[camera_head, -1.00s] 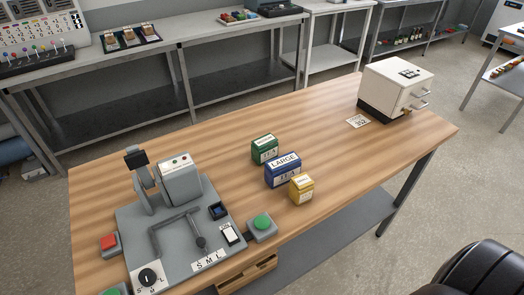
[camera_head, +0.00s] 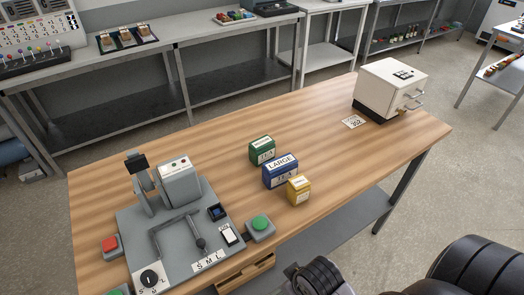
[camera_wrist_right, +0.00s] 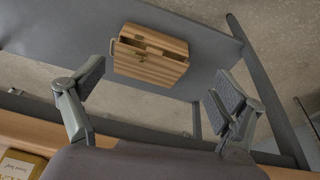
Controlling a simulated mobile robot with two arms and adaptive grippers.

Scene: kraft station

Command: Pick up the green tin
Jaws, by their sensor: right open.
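The green tin (camera_head: 262,150) stands upright on the wooden table (camera_head: 330,150), behind a larger blue tin (camera_head: 281,171) labelled LARGE TEA. A small yellow tin (camera_head: 299,189) stands in front of the blue one. My right arm shows at the bottom right of the head view, its jaws not visible there. In the right wrist view my right gripper (camera_wrist_right: 155,100) is open and empty, its fingers wide apart. The yellow tin also shows at that view's lower left corner (camera_wrist_right: 20,165). The green tin is not in the wrist view. My left gripper is not in view.
A grey machine with levers (camera_head: 180,225) fills the table's left part, with a green button (camera_head: 261,223) beside it. A white box (camera_head: 391,85) stands at the far right corner. A wooden crate (camera_wrist_right: 150,55) shows below the table edge.

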